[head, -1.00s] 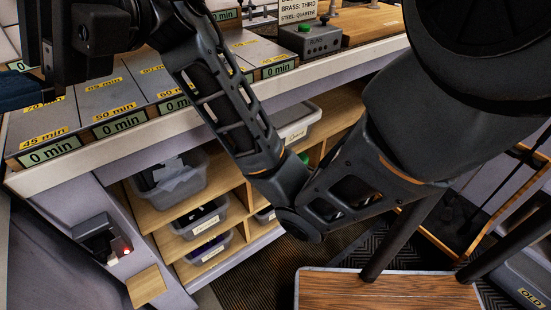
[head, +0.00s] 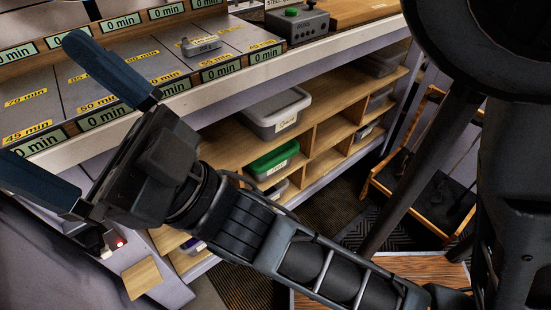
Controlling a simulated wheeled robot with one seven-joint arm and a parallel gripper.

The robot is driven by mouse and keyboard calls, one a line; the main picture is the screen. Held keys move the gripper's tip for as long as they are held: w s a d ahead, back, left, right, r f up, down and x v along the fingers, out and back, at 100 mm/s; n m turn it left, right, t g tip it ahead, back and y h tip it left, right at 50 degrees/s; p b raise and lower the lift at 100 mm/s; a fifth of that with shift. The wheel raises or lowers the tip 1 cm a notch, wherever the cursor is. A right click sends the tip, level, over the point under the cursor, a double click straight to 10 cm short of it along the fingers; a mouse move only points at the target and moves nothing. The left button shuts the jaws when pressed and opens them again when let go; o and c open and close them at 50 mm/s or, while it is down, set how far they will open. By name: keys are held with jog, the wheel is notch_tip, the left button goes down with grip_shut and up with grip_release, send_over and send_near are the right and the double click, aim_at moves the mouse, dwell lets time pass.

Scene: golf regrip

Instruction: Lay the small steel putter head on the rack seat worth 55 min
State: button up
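A small grey metal head (head: 201,45), which looks like the steel putter head, lies on a seat of the rack (head: 125,75). The yellow label in front of it (head: 215,60) is too small to read, so I cannot tell whether this seat is the 55 min one. My gripper (head: 38,102) is open and empty, with its two blue fingers spread wide over the rack's left front part. It is to the left of the head and apart from it.
The rack's green displays (head: 104,116) read 0 min where legible. A grey control box with a green button (head: 297,22) stands right of the seats. Shelves with a grey bin (head: 274,113) and a green-lidded bin (head: 272,160) are below. A wooden stool top (head: 425,268) is at lower right.

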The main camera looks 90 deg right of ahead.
jog(key=s+f+m+g, duration=0.1)
jog(key=s+f+g, duration=0.6)
jog(key=f, duration=0.5)
jog(key=s+f+m+g, duration=0.1)
jog(key=s+f+g, duration=0.6)
jog(key=f, duration=0.5)
jog(key=shift+s+f+m+h, duration=0.3)
jog(key=shift+s+f+m, duration=0.1)
jog(key=shift+s, duration=0.75)
jog(key=shift+d, duration=0.15)
